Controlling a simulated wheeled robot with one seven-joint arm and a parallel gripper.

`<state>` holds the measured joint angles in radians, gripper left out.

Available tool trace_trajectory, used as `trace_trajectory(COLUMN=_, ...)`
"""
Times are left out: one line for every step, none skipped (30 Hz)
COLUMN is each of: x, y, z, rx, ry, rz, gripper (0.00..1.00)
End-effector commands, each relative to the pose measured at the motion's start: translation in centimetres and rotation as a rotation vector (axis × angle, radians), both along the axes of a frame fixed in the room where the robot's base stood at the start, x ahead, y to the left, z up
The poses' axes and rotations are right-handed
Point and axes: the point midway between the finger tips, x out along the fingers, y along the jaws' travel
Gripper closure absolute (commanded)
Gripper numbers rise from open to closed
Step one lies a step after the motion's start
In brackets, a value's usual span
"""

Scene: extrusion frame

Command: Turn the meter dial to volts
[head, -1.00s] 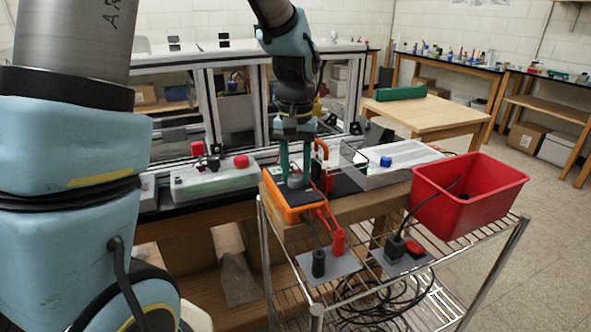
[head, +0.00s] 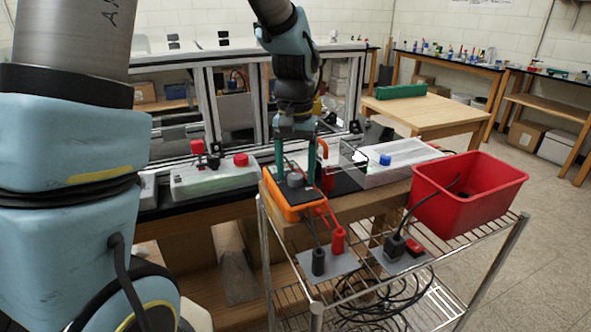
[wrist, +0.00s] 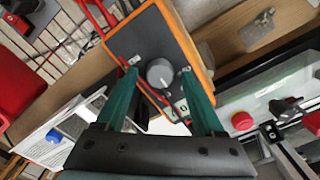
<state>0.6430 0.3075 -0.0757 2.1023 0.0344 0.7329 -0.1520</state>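The meter (head: 300,208) is an orange-edged box with a dark face, lying at the front edge of the wooden bench; it also shows in the wrist view (wrist: 120,42). Its round grey dial (wrist: 160,73) sits near the middle of the face and shows in the head view (head: 295,181). I cannot read the dial's setting or the small face labels. My gripper (head: 295,172) points down over the meter, its green fingers open, one on each side of the dial. In the wrist view (wrist: 160,71) there is a gap between each finger and the dial.
Red and black leads run from the meter to plugs (head: 338,240) on grey plates on the wire cart (head: 285,268). A red bin (head: 450,200) stands on the cart at right. White boxes with a red button (head: 241,160) and a blue knob (head: 385,160) flank the meter.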

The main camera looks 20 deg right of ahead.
Motion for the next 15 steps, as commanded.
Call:
trace_trajectory(x=0.0, y=0.0, z=0.0, rx=0.000, ry=0.000, rz=0.000, gripper=0.29)
trace_trajectory(x=0.0, y=0.0, z=0.0, rx=0.000, ry=0.000, rz=0.000, gripper=0.29)
trace_trajectory(x=0.0, y=0.0, z=0.0, rx=0.000, ry=0.000, rz=0.000, gripper=0.29)
trace_trajectory(x=0.0, y=0.0, z=0.0, rx=0.000, ry=0.000, rz=0.000, gripper=0.29)
trace_trajectory(x=0.0, y=0.0, z=0.0, rx=0.000, ry=0.000, rz=0.000, gripper=0.29)
trace_trajectory(x=0.0, y=0.0, z=0.0, rx=0.000, ry=0.000, rz=0.000, gripper=0.29)
trace_trajectory(x=0.0, y=0.0, z=0.0, rx=0.000, ry=0.000, rz=0.000, gripper=0.29)
trace_trajectory(x=0.0, y=0.0, z=0.1, rx=-0.001, ry=-0.001, rz=0.000, gripper=0.29)
trace_trajectory(x=0.0, y=0.0, z=0.3, rx=-0.001, ry=-0.002, rz=0.000, gripper=0.29)
trace_trajectory(x=0.1, y=-0.1, z=0.6, rx=-0.002, ry=-0.002, rz=0.000, gripper=0.29)
trace_trajectory(x=0.1, y=-0.1, z=0.9, rx=-0.002, ry=-0.003, rz=0.000, gripper=0.29)
trace_trajectory(x=0.1, y=-0.1, z=1.3, rx=-0.002, ry=-0.003, rz=0.001, gripper=0.29)
trace_trajectory(x=0.1, y=-0.1, z=1.8, rx=-0.004, ry=-0.004, rz=0.001, gripper=0.29)
trace_trajectory(x=0.1, y=-0.1, z=2.4, rx=-0.004, ry=-0.004, rz=0.001, gripper=0.29)
trace_trajectory(x=0.1, y=-0.1, z=3.1, rx=-0.004, ry=-0.004, rz=0.000, gripper=0.29)
